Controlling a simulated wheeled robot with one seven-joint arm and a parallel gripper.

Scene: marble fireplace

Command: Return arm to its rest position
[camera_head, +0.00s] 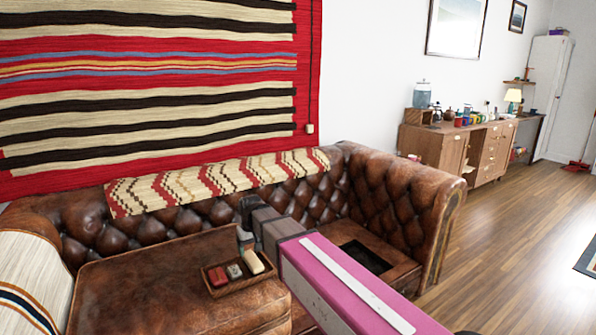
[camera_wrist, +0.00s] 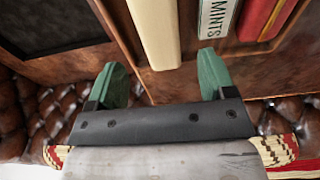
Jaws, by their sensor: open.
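My gripper (camera_head: 245,237) is at the end of my pink arm, over the back edge of a small wooden tray (camera_head: 222,289) on the sofa seat. The tray holds a red item (camera_head: 217,276), a small tin or box (camera_head: 234,271) and a cream block (camera_head: 254,262). In the wrist view the cream block (camera_wrist: 155,32) lies just beyond the fingertips, beside a box marked MINTS (camera_wrist: 217,20) and the red item (camera_wrist: 262,18).
The brown leather sofa (camera_head: 150,280) surrounds the tray, with its tufted backrest close behind my gripper. A dark recessed panel (camera_head: 366,257) lies on the right seat. A striped cloth (camera_head: 220,180) covers the backrest top. Open wooden floor (camera_head: 520,240) is at right, before a sideboard (camera_head: 490,150).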

